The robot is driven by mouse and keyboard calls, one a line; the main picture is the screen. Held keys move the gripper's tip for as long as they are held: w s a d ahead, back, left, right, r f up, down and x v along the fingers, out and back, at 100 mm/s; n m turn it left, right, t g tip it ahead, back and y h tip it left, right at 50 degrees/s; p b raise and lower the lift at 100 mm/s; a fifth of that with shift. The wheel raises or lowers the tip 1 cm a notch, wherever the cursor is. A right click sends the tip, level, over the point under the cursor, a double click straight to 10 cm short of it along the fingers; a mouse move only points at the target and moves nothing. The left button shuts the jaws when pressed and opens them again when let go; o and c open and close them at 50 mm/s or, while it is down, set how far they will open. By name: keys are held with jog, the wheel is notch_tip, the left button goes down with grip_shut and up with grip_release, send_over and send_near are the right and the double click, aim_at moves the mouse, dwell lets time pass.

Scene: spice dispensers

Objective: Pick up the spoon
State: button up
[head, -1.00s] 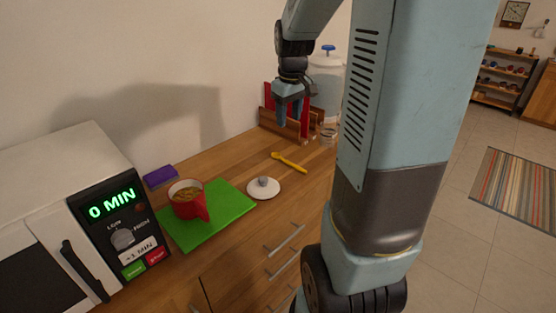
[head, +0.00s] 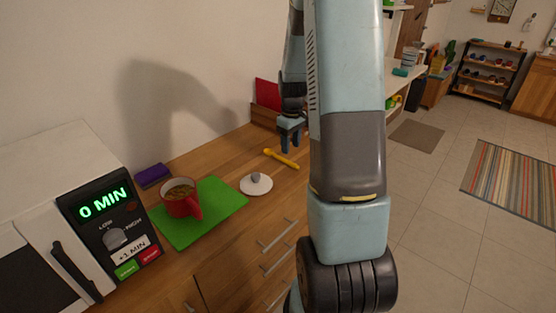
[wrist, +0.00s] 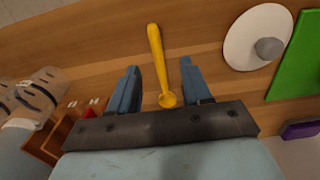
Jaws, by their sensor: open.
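The yellow spoon (head: 281,158) lies on the wooden counter, to the right of the white lid. In the wrist view the spoon (wrist: 158,62) runs lengthwise, with its rounded end (wrist: 167,100) between my open fingers and its other end pointing away from my palm. My gripper (head: 290,142) is above the counter near the spoon's far right side, fingers pointing down. In the wrist view my gripper (wrist: 160,90) has a finger on each side of the spoon, with nothing held. The height of the fingertips above the counter is hard to tell.
A white lid (head: 256,184) with a grey knob lies left of the spoon. A red mug (head: 181,203) stands on a green board (head: 215,205). A microwave (head: 112,232) is at left, with a purple block (head: 152,176) beside it. A wooden rack (wrist: 62,137) is close to my gripper.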

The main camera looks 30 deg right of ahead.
aim_at(290, 162)
jog(key=shift+w+d+f, duration=0.1)
jog(key=shift+w+f, duration=0.1)
jog(key=shift+f, duration=1.65)
jog(key=shift+w+d+f, duration=0.1)
jog(key=shift+w+f, duration=0.05)
jog(key=shift+f, duration=1.7)
jog(key=shift+c, duration=0.5)
grip_shut()
